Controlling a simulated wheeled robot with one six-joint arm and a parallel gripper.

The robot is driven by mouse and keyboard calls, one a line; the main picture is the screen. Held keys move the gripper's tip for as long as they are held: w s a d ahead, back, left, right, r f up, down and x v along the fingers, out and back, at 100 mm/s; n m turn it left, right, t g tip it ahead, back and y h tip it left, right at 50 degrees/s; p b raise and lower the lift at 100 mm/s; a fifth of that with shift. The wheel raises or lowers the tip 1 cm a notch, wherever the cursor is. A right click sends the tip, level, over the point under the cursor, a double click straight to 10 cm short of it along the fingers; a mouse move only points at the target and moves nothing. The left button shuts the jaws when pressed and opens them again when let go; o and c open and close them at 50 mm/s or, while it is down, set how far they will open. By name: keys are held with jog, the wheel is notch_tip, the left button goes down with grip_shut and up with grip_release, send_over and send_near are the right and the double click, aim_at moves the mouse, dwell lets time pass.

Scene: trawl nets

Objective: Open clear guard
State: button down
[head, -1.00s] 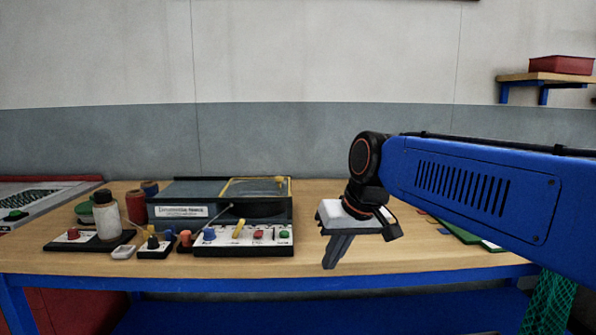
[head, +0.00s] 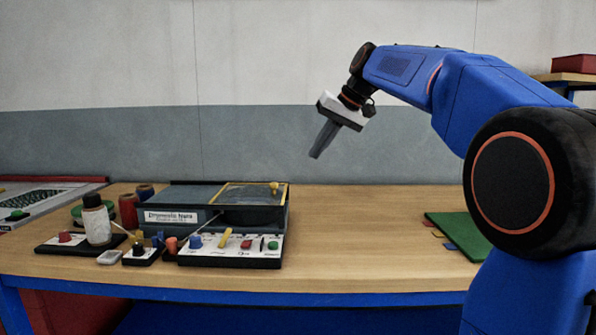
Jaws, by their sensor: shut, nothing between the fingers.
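The clear guard (head: 243,194) is a see-through panel with a yellow frame on the right part of the top of a dark box-shaped machine (head: 255,215). It lies flat and looks closed. A small yellow knob (head: 274,187) stands at its right side. A white label is on the machine's front left. My gripper (head: 315,155) is shut and empty. It hangs in the air above and to the right of the guard, fingers pointing down and left, apart from everything.
A control panel (head: 215,257) with coloured knobs lies before the machine. A white bottle (head: 97,223), spools (head: 129,211) and small switch boxes stand to the left. A green mat (head: 458,237) lies at the right. The wooden table (head: 350,240) is clear between machine and mat.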

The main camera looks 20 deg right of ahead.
jog(key=w+a+f, duration=0.4)
jog(key=a+f, duration=0.3)
jog(key=f, duration=0.1)
jog(key=shift+w+a+f, duration=0.3)
jog(key=shift+w+f, duration=0.05)
jog(key=shift+f, duration=0.05)
jog(key=shift+a, duration=0.1)
jog(key=shift+w+a, duration=0.1)
jog(key=shift+a, duration=0.2)
send_over(224, 193)
jog(key=shift+w+a, duration=0.1)
jog(key=shift+w, duration=0.05)
dwell(0.6)
